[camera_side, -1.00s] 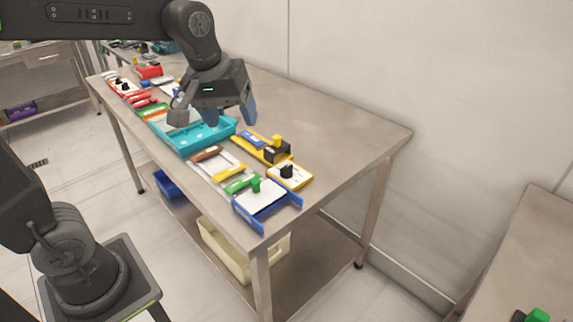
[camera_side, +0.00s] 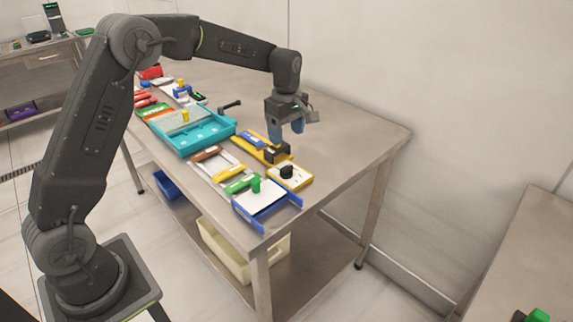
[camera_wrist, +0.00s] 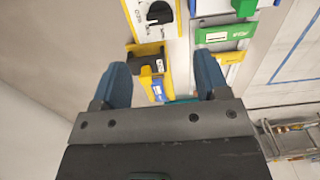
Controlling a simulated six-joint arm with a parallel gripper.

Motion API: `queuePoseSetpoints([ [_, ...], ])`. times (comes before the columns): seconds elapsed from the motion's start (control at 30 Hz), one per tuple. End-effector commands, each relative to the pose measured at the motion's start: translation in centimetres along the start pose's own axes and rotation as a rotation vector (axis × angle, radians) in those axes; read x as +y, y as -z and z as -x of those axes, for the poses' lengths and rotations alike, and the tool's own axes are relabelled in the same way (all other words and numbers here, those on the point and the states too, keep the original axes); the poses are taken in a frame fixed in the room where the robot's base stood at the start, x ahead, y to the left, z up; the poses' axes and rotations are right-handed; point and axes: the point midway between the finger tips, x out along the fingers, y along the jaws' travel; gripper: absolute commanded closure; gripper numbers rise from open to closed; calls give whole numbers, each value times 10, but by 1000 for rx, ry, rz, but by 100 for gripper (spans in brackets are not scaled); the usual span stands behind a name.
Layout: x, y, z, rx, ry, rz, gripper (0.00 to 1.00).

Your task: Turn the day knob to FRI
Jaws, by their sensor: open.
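A black knob (camera_side: 287,171) sits on a white plate with a yellow edge near the front right of the bench. The same knob shows at the top of the wrist view (camera_wrist: 158,13), with small lettering beside it; I cannot read it surely, so I cannot tell whether this is the day knob. My gripper (camera_side: 287,132) is open and empty above the back right part of the bench, apart from the knob and behind it. In the wrist view the blue fingertips (camera_wrist: 160,72) are spread with nothing held between them.
A yellow holder with a black block (camera_side: 278,151) stands just below my gripper. A green handle (camera_side: 255,184), a blue tray (camera_side: 291,201) and a teal tray (camera_side: 228,124) are near. The bench's back right is bare, with a wall behind.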

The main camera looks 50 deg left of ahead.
Motion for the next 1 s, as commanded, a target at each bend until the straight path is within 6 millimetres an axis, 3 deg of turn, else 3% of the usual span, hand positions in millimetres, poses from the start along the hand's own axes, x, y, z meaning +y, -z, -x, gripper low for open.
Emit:
queuePoseSetpoints([
  [0.3,-1,0,-67,-1,3,-2,32],
  [0.5,0,0,-95,0,1,-3,32],
  [0.7,0,0,-106,0,-1,-3,32],
  [0.97,0,0,-107,0,-1,-3,32],
  [1.0,0,0,-107,0,-1,-3,36],
])
